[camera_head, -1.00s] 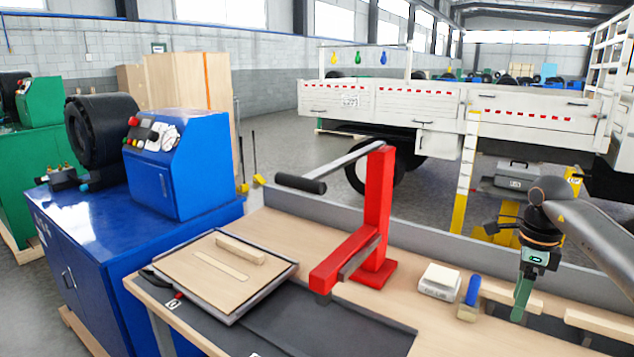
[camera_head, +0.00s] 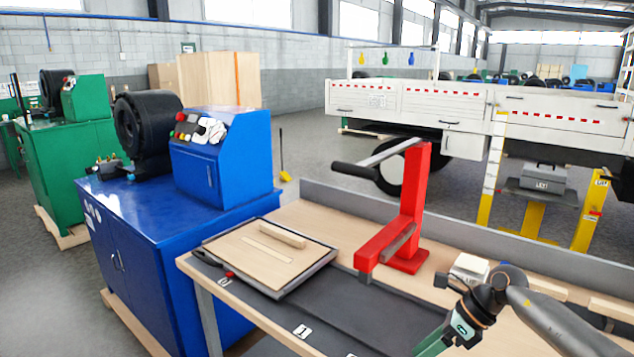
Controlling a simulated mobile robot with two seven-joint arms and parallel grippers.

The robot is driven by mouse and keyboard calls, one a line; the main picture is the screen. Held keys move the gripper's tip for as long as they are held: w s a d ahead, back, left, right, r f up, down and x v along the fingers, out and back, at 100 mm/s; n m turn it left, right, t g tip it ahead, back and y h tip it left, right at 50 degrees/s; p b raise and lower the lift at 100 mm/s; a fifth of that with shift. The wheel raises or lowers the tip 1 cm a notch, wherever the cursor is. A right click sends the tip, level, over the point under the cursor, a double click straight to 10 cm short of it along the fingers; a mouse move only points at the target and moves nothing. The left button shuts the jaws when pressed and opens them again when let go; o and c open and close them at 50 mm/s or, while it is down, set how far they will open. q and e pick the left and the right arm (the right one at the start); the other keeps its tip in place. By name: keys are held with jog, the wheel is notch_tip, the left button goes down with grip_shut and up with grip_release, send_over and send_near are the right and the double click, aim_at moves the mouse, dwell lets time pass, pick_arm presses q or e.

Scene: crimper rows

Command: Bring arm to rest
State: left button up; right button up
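My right arm (camera_head: 565,318) comes in from the lower right over the workbench. Its gripper (camera_head: 432,346) points down and to the left, with green fingers near the bottom edge, over the bench's dark mat. I see nothing held in it, and the angle does not show whether the fingers are apart. My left arm and gripper are out of view.
The workbench (camera_head: 290,215) carries a red lever press (camera_head: 410,210), a board tray (camera_head: 262,262) with wooden strips, and a white box (camera_head: 468,268) beside my arm. A blue crimping machine (camera_head: 215,175) stands left. A white truck (camera_head: 450,105) is behind.

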jog(key=s+a+m+t+y, duration=0.3)
jog(key=a+m+t+y, duration=0.1)
jog(key=a+m, duration=0.45)
jog(key=s+a+m+t+y, duration=0.3)
jog(key=a+m+t+y, duration=0.2)
jog(key=a+m, duration=0.35)
jog(key=s+d+f+m+h+p, duration=0.1)
jog(key=s+d+f+m+h, duration=0.5)
jog(key=s+f+m, duration=0.4)
jog(key=s+d+f+m+h, duration=0.6)
jog(key=s+f+m+h, duration=0.2)
jog(key=m, duration=0.9)
notch_tip(320, 180, down, 2)
jog(key=shift+s+f+g+p, duration=0.15)
jog(key=shift+s+g+p, duration=0.2)
jog(key=shift+s, duration=0.5)
